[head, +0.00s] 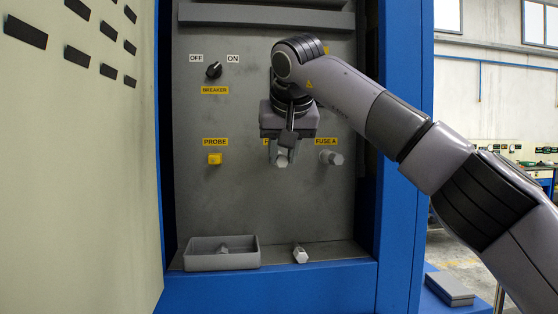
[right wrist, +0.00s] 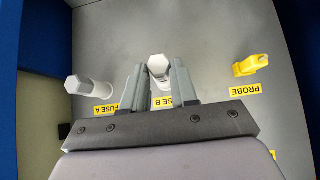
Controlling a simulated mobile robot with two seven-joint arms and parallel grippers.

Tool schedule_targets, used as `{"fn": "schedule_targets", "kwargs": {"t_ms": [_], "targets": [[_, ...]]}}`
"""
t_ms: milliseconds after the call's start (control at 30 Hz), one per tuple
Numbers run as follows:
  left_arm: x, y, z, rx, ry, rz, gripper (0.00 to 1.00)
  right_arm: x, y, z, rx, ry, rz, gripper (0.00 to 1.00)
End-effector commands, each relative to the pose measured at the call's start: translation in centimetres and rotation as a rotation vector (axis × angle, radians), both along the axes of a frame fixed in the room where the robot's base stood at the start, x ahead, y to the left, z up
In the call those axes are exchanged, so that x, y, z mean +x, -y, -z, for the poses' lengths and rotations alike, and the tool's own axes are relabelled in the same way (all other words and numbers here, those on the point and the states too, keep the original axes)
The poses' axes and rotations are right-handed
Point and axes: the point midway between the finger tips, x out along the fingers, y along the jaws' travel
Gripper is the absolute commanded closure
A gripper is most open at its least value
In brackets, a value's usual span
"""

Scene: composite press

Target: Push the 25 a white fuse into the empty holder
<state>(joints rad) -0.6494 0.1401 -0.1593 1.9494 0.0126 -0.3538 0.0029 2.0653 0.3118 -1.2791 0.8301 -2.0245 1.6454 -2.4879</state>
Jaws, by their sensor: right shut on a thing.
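My right gripper (head: 284,152) is at the panel, in front of the place labelled FUSE B, with its fingers shut on a white fuse (head: 282,159). In the right wrist view the fuse's hexagonal head (right wrist: 158,66) sits between the two fingers (right wrist: 159,82), with a white round body behind it. The FUSE B label is partly hidden by the gripper. How deep the fuse sits in its holder cannot be told. Another white fuse (head: 331,157) stands out of the panel under FUSE A; it also shows in the right wrist view (right wrist: 84,87). No rating is readable. My left gripper is out of view.
A loose white piece (head: 300,255) lies on the cabinet ledge. Left of it is a grey tray (head: 222,263) with a small grey piece (head: 224,250) inside. A yellow PROBE part (head: 214,159) and a black breaker knob (head: 214,70) stick out of the panel. Blue cabinet sides (head: 400,215) flank it.

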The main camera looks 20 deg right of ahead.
Motion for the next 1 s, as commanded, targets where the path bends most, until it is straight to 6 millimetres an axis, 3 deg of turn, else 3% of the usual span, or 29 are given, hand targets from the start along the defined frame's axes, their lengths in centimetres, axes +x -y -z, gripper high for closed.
{"fn": "schedule_targets", "kwargs": {"t_ms": [1000], "targets": [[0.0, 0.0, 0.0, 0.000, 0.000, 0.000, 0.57, 1.3, 0.4, 0.0, -0.001, 0.003, 0.001, 1.00]]}}
